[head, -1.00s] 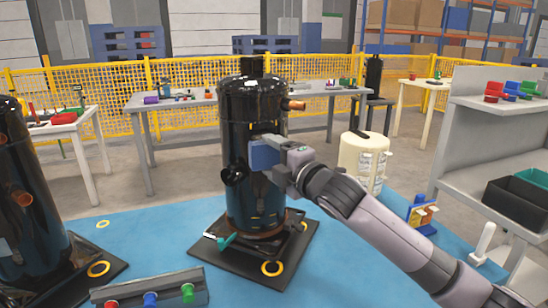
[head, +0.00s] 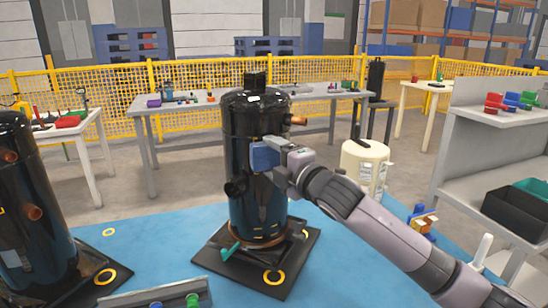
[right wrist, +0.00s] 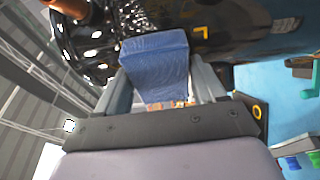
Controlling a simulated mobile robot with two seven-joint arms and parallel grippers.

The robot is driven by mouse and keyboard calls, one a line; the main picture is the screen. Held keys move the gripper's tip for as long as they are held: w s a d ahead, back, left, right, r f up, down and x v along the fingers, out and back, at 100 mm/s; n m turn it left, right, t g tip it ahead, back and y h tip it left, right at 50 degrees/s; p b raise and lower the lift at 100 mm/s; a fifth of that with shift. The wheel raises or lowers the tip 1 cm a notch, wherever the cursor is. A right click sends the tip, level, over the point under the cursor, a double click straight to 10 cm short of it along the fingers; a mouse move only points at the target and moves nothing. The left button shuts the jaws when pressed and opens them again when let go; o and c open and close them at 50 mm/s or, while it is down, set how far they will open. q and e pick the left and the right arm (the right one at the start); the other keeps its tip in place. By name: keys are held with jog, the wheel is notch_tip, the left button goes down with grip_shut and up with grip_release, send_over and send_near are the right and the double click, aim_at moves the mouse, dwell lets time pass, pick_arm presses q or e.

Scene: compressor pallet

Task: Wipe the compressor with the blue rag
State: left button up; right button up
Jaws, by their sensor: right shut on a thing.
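The compressor (head: 257,205) is a tall black glossy cylinder with copper stubs, standing upright on a black base plate (head: 285,262) on the blue floor. My right gripper (head: 276,157) is shut on the blue rag (head: 264,156), a folded block-like cloth, at the upper middle of the compressor's side. In the right wrist view the rag (right wrist: 157,60) sits between the two fingers, and the compressor (right wrist: 200,22) is right behind it. The rag appears to touch the compressor, but I cannot tell for sure. My left gripper is not in view.
A second black compressor (head: 35,215) stands at the left. A cream tank (head: 362,165) stands behind my right arm. A grey shelf (head: 500,125) with coloured parts and bins is at the right. Grey and white tables and a yellow fence (head: 200,75) are behind.

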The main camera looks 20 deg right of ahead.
jog(key=shift+r+p, duration=0.35)
jog(key=shift+r, duration=0.3)
jog(key=shift+w+p, duration=0.1)
jog(key=shift+p, duration=0.2)
pick_arm(q)
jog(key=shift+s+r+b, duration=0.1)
jog(key=shift+b, duration=0.9)
pick_arm(e)
notch_tip(320, 180, down, 4)
jog(key=shift+w+d+f, duration=0.1)
jog(key=shift+f, duration=0.1)
pick_arm(q)
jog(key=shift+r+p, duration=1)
jog(key=shift+p, duration=0.1)
pick_arm(e)
jog(key=shift+s+r, duration=0.1)
jog(key=shift+s, duration=2.85)
